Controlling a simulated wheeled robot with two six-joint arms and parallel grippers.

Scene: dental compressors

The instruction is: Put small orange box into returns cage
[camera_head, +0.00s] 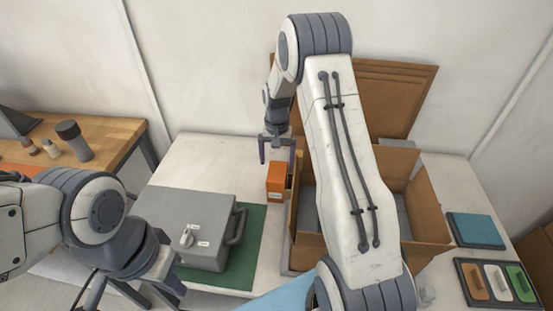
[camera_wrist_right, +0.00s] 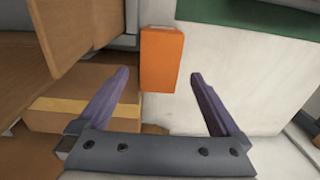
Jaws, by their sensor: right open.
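The small orange box (camera_head: 277,183) stands on the white table, just left of the open cardboard carton. In the right wrist view the orange box (camera_wrist_right: 161,58) lies beyond and between the fingertips, apart from both. My right gripper (camera_head: 277,151) is open and empty, pointing down just above and behind the box; its dark fingers (camera_wrist_right: 160,85) are spread wide. My left gripper (camera_head: 150,285) is low at the left near the table's front edge, partly cut off, and its jaws are unclear. I cannot make out a returns cage in either view.
The open carton (camera_head: 427,210) is partly hidden behind my right arm. A grey case (camera_head: 190,220) lies on a green mat (camera_head: 250,240). A blue pad (camera_head: 475,230) and a tray of coloured pieces (camera_head: 500,282) are at the right. The table behind the case is clear.

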